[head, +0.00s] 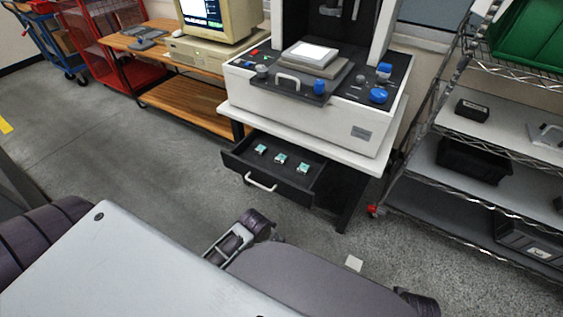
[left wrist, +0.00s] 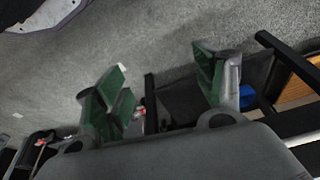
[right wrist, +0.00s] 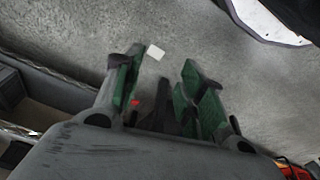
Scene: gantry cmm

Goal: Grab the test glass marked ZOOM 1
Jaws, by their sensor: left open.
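Three small teal-and-white test glasses, at the left (head: 261,150), middle (head: 281,158) and right (head: 303,168), lie in a row in an open black drawer (head: 264,186) under the measuring machine in the head view. Their markings are too small to read, so I cannot tell which is ZOOM 1. My left gripper (left wrist: 162,72) is open and empty in the left wrist view, its green-padded fingers wide apart. My right gripper (right wrist: 160,66) is also open and empty, over the floor. Both appear well apart from the glasses.
The white measuring machine (head: 312,111) has a dark control panel with blue knobs above the drawer. A wire shelf rack (head: 471,180) stands at the right, a wooden bench (head: 190,96) at the left. A small white piece (head: 354,263) lies on the floor. Grey floor in front is mostly clear.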

